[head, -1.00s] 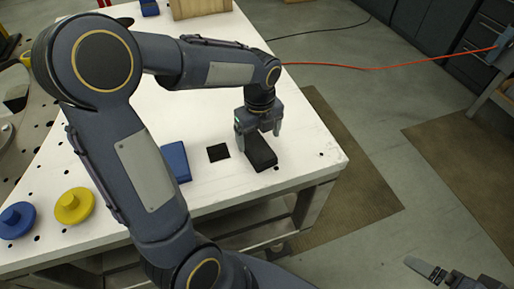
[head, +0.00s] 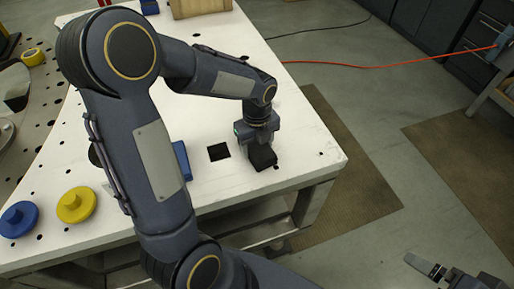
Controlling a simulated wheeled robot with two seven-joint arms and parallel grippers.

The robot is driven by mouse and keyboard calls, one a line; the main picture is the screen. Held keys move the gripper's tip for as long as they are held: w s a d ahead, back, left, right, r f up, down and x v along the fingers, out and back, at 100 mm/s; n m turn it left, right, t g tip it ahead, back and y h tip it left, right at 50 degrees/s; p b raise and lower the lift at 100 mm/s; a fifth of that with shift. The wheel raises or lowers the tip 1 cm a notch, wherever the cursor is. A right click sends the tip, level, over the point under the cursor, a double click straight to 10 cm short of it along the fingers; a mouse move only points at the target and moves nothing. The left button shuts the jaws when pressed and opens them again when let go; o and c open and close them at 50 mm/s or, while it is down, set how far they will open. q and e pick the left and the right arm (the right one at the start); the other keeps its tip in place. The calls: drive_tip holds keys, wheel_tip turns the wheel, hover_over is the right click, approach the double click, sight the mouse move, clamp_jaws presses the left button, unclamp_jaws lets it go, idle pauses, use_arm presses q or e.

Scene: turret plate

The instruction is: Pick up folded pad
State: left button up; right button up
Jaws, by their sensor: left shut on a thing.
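The folded pad appears to be the dark, blocky piece (head: 263,158) near the front right corner of the white table. My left gripper (head: 258,143) reaches down over it from above and is shut on it, with its fingers at the pad's sides. I cannot tell whether the pad is touching the table or slightly raised. Part of my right gripper (head: 428,268) shows at the bottom right, away from the table; its jaw state is unclear.
A flat black square (head: 218,152) lies left of the pad. A blue block (head: 182,160) is partly hidden behind my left arm. Yellow (head: 76,205) and blue (head: 19,219) knobbed discs sit at the left. The white table (head: 310,150) is clear on the right.

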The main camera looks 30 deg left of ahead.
sight(257, 145)
use_arm(q)
drive_tip(key=shift+r, duration=0.1)
drive_tip(key=shift+r, duration=0.25)
wheel_tip(257, 145, up, 3)
drive_tip(key=shift+f+b, duration=0.2)
drive_tip(key=shift+b, duration=0.3)
drive_tip(key=s+r+b, duration=0.1)
drive_tip(key=s+r, duration=0.4)
drive_tip(key=s, duration=0.2)
drive_tip(key=s+a+r+b, duration=0.1)
drive_tip(key=s+r, duration=0.3)
drive_tip(key=s, duration=0.3)
drive_tip(key=shift+r, duration=0.35)
